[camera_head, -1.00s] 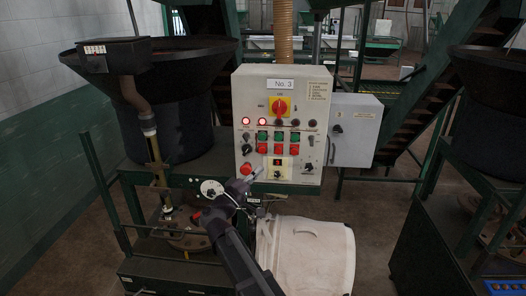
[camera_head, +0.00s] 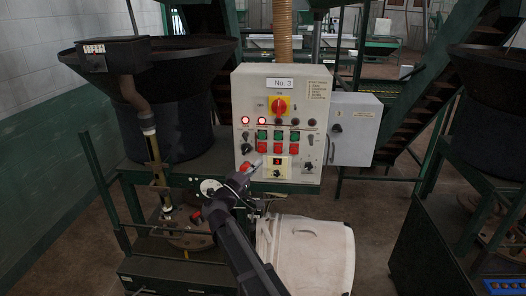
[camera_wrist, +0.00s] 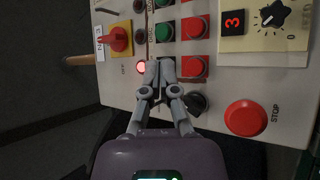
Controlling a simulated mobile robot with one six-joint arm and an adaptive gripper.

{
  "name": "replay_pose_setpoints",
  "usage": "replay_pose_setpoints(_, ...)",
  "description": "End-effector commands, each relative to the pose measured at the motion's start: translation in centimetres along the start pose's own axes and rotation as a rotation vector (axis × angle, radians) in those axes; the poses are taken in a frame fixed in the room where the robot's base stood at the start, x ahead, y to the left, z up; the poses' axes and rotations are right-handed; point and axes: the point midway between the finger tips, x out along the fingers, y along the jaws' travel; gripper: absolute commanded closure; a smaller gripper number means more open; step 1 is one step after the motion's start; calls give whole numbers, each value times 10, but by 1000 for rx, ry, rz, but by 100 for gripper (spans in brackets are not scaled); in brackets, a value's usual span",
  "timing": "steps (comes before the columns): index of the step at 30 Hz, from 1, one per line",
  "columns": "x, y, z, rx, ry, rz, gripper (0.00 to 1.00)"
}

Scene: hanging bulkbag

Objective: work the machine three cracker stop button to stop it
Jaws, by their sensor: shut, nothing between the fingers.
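The control panel (camera_head: 309,90) labelled "No. 3" faces me. It carries a row of green buttons above a row of red buttons. In the wrist view, turned sideways, two red buttons (camera_wrist: 193,67) and (camera_wrist: 195,28) show right of my fingertips; a green button (camera_wrist: 164,31) is above them. I cannot read which is the cracker stop. A large red button marked STOP (camera_wrist: 246,118) is at lower right. My gripper (camera_wrist: 162,64) is shut and empty, its tips overlapping the button area beside the nearer red button. In the head view my gripper (camera_head: 255,163) is low before the panel; contact cannot be told.
A dark knob (camera_wrist: 194,103) is close to my fingers.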

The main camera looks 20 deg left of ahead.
Motion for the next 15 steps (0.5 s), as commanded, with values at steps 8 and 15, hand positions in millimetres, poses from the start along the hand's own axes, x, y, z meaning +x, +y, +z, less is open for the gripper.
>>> replay_pose_setpoints(8,22,-16,-17,-1,0,0,100)
replay_pose_setpoints(15,34,-25,-26,-1,-1,0,100)
